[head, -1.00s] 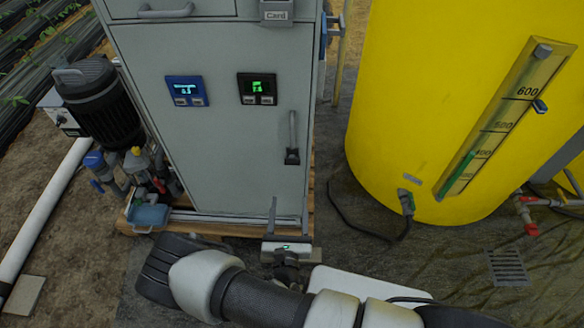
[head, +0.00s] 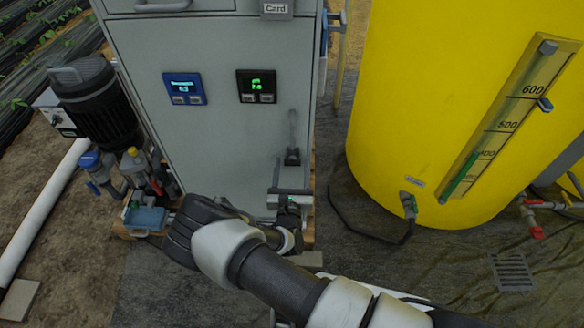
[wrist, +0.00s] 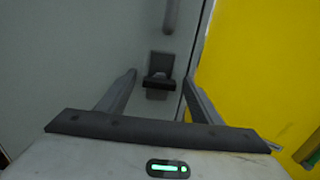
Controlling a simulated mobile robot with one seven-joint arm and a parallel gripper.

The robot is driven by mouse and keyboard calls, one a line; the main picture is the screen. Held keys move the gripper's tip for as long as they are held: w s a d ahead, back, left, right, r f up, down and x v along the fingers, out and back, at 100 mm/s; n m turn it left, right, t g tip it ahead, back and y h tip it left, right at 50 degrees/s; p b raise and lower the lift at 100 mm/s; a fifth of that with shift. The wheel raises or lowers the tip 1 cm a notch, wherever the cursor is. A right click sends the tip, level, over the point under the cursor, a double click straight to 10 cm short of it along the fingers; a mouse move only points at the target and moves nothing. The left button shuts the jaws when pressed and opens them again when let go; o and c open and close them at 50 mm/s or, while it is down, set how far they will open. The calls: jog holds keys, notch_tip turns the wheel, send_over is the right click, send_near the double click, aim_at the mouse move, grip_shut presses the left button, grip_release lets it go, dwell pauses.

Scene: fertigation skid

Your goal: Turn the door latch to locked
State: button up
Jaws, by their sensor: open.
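My gripper (head: 291,167) is open and empty, just below the latch. In the wrist view its fingertips (wrist: 160,78) appear on either side of the block; I cannot tell whether they touch anything.
The cabinet door (head: 225,135) carries a blue display (head: 184,88) and a black display with green digits (head: 257,86). A yellow tank (head: 430,100) stands to the right, past a gap. A black pump motor (head: 98,100) and pipes are at the left.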

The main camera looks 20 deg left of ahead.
jog(key=c, duration=1.1)
jog(key=shift+o, duration=0.2)
jog(key=shift+n, duration=0.4)
jog(key=n+p, duration=0.1)
jog(key=n, duration=0.2)
jog(key=shift+a+n, duration=0.1)
jog(key=shift+n, duration=0.3)
jog(key=n, duration=0.4)
jog(key=shift+s+a+f+n, duration=0.1)
jog(key=shift+n, duration=0.2)
jog(key=n, duration=0.4)
jog(key=shift+f, duration=0.1)
jog(key=shift+n, duration=2.4)
